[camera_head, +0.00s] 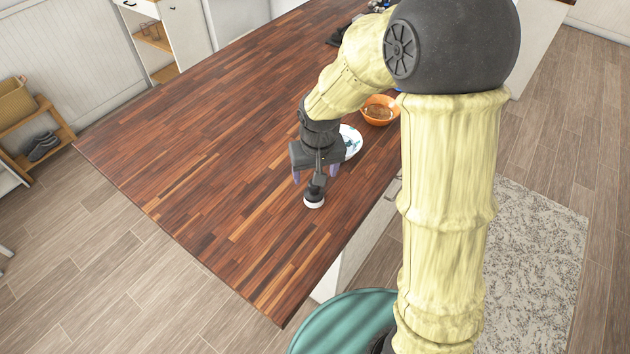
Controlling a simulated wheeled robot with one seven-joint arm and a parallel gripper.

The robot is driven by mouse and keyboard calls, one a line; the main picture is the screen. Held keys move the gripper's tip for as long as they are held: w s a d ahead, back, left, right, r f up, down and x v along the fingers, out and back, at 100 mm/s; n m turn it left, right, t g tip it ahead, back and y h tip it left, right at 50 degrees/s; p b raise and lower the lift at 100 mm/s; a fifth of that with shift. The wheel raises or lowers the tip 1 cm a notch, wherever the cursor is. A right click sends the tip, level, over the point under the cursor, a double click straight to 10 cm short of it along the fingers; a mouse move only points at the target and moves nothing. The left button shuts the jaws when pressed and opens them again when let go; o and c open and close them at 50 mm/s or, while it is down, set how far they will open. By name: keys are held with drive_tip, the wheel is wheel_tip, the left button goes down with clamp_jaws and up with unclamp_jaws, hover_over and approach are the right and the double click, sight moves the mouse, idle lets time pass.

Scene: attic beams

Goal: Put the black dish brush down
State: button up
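The black dish brush (316,187) is below my gripper, upright, with its pale round end down at the wooden countertop (215,145). It appears to stand on the countertop, though a very small gap would be hard to see. My gripper (316,174) points down over the brush. Its two purplish fingers are spread apart, one on each side of the brush, with space visible between them and it. The top of the brush is hidden under the gripper body.
A white patterned plate (351,141) lies just behind my gripper, partly hidden by it. An orange bowl (379,112) stands farther back, near the right edge. Dark items (338,37) lie at the far end. The countertop's left and near parts are clear.

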drive_tip(key=shift+s+r, duration=0.2)
drive_tip(key=shift+r, duration=1.25)
drive_tip(key=shift+s, duration=0.15)
drive_tip(key=s+d+m, duration=0.2)
drive_tip(key=s+d, duration=0.8)
drive_tip(key=d, duration=0.3)
drive_tip(key=shift+s+d+m+t, duration=0.15)
drive_tip(key=shift+s+m+t, duration=0.15)
drive_tip(key=shift+s+t, duration=0.1)
drive_tip(key=shift+w+r, duration=0.1)
drive_tip(key=shift+w, duration=0.05)
